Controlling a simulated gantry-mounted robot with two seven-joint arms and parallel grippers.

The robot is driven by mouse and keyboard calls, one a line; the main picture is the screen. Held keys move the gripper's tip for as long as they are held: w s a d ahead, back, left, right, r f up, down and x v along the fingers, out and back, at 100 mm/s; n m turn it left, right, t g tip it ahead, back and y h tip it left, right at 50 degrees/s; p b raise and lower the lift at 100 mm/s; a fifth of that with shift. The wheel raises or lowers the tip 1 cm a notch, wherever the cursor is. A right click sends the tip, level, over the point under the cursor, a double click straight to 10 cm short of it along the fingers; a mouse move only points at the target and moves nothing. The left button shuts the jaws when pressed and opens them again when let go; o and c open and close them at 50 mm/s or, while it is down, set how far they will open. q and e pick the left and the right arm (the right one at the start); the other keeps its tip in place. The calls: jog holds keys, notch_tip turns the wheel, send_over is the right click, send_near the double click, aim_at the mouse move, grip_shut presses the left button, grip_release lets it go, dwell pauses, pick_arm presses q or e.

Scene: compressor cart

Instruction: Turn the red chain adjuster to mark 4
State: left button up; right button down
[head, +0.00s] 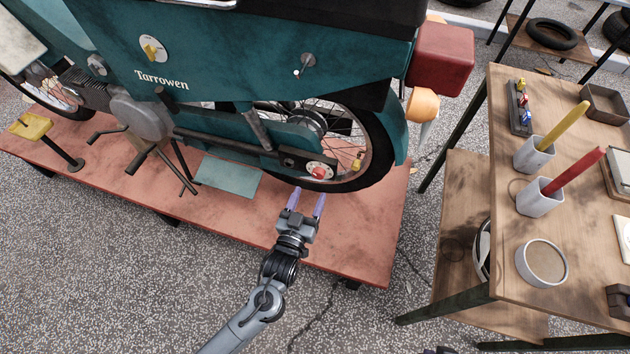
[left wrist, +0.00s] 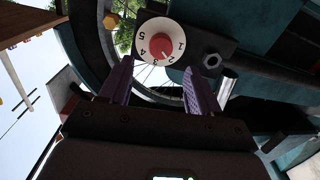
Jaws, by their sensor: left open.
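The red chain adjuster (head: 319,173) is a small red knob on a white dial by the rear wheel hub of the teal moped. In the left wrist view the red knob (left wrist: 161,46) sits on the white dial (left wrist: 150,28), with marks 1 to 5 around it. A pale line on the knob appears to point near 2. My left gripper (head: 307,194) is open and empty, with its purple fingers pointing at the dial from the near side. In the left wrist view the fingers (left wrist: 157,75) are apart, just short of the knob. My right gripper is not in view.
The moped stands on a red platform (head: 350,235). A yellow valve cap or nut (head: 357,165) is right of the dial. A wooden table (head: 480,235) at right holds cups with yellow and red handles and a round tin (head: 541,263). A metal nut (left wrist: 212,61) is beside the dial.

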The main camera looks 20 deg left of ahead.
aim_at(317, 176)
pick_arm(q)
jog(key=w, duration=0.2)
jog(key=w+b, duration=0.1)
jog(key=w, duration=0.1)
jog(key=w+b, duration=0.1)
jog(key=w, duration=0.1)
jog(key=shift+a, duration=0.25)
jog(key=shift+w+d+b, duration=0.1)
jog(key=shift+w+b, duration=0.2)
